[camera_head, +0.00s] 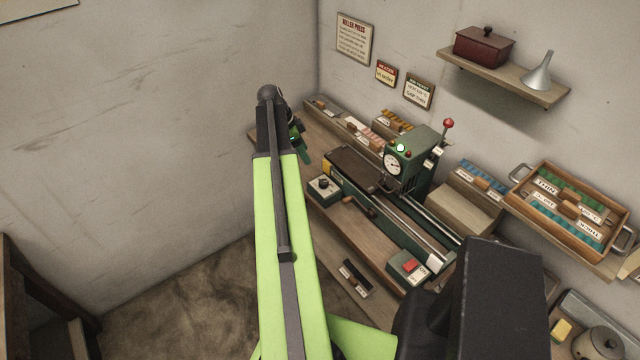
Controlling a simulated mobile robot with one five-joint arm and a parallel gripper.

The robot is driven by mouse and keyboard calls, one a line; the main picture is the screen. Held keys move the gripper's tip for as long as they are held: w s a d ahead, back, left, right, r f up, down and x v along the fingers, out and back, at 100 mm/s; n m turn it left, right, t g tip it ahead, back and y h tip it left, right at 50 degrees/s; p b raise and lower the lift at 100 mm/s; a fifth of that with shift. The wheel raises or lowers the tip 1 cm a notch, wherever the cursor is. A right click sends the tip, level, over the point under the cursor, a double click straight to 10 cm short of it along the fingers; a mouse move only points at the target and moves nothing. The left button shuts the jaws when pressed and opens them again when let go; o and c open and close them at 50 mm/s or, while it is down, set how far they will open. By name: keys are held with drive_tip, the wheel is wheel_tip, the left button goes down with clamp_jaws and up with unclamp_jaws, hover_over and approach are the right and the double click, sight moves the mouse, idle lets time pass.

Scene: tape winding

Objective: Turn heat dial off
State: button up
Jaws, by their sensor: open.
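A small grey-green box with a black knob (323,183), which looks like the heat dial, sits on the left part of the wooden bench. Its markings are too small to read. The green press (420,158) stands behind it to the right, with a white round gauge (393,164) and a lit green lamp. My arm reaches forward up the middle of the view. My gripper (302,149) shows only in part past the end of the arm, above and left of the knob and apart from it in the picture. The rest of the gripper is hidden by the arm.
A red-button switch box (408,267) sits at the bench's front edge. A wooden-handled crank (358,206) lies near the press bed. Wooden trays line the wall, with a large handled tray (540,206) at right. A shelf (500,78) hangs above.

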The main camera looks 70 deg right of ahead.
sight(322, 182)
drive_tip(key=b+x, duration=1.4)
drive_tip(key=x, duration=0.2)
drive_tip(key=shift+w+f, duration=0.1)
drive_tip(key=shift+f, duration=0.05)
drive_tip(key=shift+f+b, duration=0.2)
drive_tip(key=shift+b, duration=0.1)
drive_tip(key=shift+r, duration=0.1)
